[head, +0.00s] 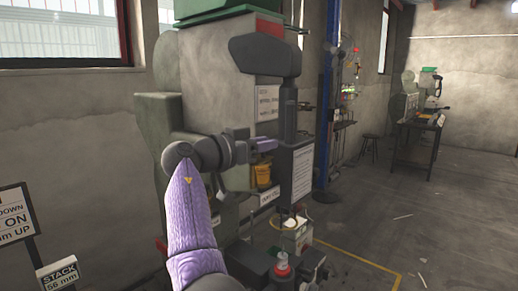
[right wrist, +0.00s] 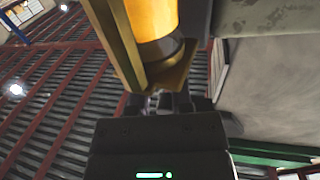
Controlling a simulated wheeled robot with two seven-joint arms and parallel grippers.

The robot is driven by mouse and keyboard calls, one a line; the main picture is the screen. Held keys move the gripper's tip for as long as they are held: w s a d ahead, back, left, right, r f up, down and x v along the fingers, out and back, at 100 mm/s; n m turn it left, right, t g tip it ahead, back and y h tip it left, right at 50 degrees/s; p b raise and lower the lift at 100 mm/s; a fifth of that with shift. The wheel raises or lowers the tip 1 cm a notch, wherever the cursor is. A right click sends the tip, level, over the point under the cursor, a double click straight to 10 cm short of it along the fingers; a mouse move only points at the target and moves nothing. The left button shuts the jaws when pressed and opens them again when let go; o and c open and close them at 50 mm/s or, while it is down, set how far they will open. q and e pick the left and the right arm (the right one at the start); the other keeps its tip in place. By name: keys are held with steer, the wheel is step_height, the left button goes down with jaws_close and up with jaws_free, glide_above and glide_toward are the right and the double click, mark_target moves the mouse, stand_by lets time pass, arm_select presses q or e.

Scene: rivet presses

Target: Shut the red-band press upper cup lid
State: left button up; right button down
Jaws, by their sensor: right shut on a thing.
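The red-band press (head: 205,85) is a tall grey machine with a red band (head: 269,28) near its top. A yellow-orange cup (head: 262,175) sits in its front opening, below my right gripper. My right gripper (head: 264,146) reaches in front of the press, its jaws pointing right. In the right wrist view, a brass-coloured lid piece (right wrist: 172,76) with a bright orange-yellow cylinder (right wrist: 155,22) lies just beyond the gripper (right wrist: 166,103). The gripper is shut on this lid piece; the exact grip point is hard to make out. My left gripper is not in view.
A white printed panel (head: 302,172) hangs on the press front, right of the cup. A red-topped item (head: 283,265) stands low in front. Signs (head: 15,217) stand at the left. A dark workbench (head: 415,140) and open floor lie to the right.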

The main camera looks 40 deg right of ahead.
steer(key=shift+s+r+m+g+y+p, duration=0.1)
steer(key=shift+s+m+g+y+p, duration=0.1)
steer(key=shift+m+g, duration=0.45)
steer(key=shift+s+m+g+y+p, duration=0.1)
steer(key=shift+m+g+p, duration=0.2)
steer(key=shift+g, duration=0.55)
steer(key=shift+m+g, duration=0.25)
steer(key=shift+g, duration=0.05)
steer(key=c, duration=0.5)
jaws_free()
steer(key=shift+s+d, duration=0.1)
